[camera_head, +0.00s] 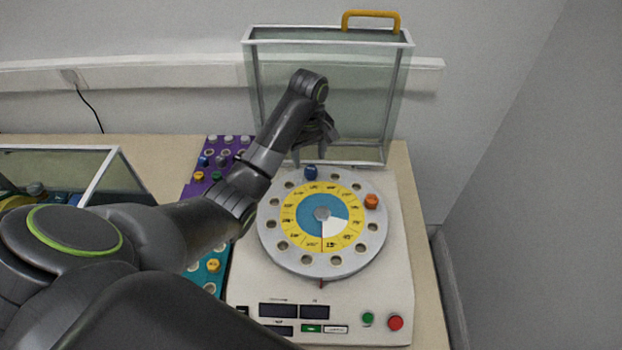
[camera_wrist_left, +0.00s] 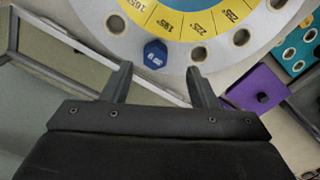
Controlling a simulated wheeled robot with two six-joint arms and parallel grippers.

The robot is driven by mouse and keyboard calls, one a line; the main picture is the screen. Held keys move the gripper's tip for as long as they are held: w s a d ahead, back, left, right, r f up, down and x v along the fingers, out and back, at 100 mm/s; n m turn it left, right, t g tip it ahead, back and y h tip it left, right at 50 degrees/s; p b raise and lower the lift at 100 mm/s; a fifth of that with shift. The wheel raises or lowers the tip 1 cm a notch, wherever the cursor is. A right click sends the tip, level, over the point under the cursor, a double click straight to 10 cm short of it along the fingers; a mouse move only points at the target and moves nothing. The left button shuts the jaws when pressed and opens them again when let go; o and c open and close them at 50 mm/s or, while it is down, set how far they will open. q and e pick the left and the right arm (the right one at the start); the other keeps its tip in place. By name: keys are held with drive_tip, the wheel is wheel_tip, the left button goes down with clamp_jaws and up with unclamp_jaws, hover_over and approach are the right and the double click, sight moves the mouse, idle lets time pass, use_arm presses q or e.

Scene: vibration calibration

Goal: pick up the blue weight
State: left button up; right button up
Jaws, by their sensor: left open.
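A blue weight (camera_head: 311,172) sits in a hole at the back rim of the round grey dial (camera_head: 271,248). It also shows in the left wrist view as a blue hexagonal piece (camera_wrist_left: 155,54), upright in the rim. My left gripper (camera_head: 318,140) is above and just behind the blue weight in the head view, and the arm hides part of it. In the left wrist view the left gripper (camera_wrist_left: 157,78) has its fingers apart with nothing between them. The blue weight lies just beyond the fingertips, in line with the gap. My right gripper is not in view.
An orange weight (camera_head: 371,201) sits on the dial's right side. The white machine (camera_head: 250,290) has displays and green and red buttons. A purple rack (camera_head: 196,187) with several weights and a teal rack (camera_head: 205,275) stand left. A clear cover (camera_head: 390,90) with a yellow handle stands behind.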

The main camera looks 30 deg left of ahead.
sight(311, 169)
use_arm(q)
drive_tip(key=shift+f+b, duration=0.45)
drive_tip(key=shift+f, duration=0.15)
drive_tip(key=shift+w+f+b, duration=0.15)
drive_tip(key=shift+f+b, duration=0.25)
drive_tip(key=shift+f, duration=0.1)
drive_tip(key=f+p, duration=0.1)
drive_tip(key=f, duration=0.1)
drive_tip(key=shift+w+d+f+p, duration=0.1)
drive_tip(key=shift+w+f+p, duration=0.1)
drive_tip(key=shift+f+p, duration=0.2)
drive_tip(key=shift+f, duration=0.15)
drive_tip(key=c, duration=1)
drive_tip(key=shift+c, duration=0.2)
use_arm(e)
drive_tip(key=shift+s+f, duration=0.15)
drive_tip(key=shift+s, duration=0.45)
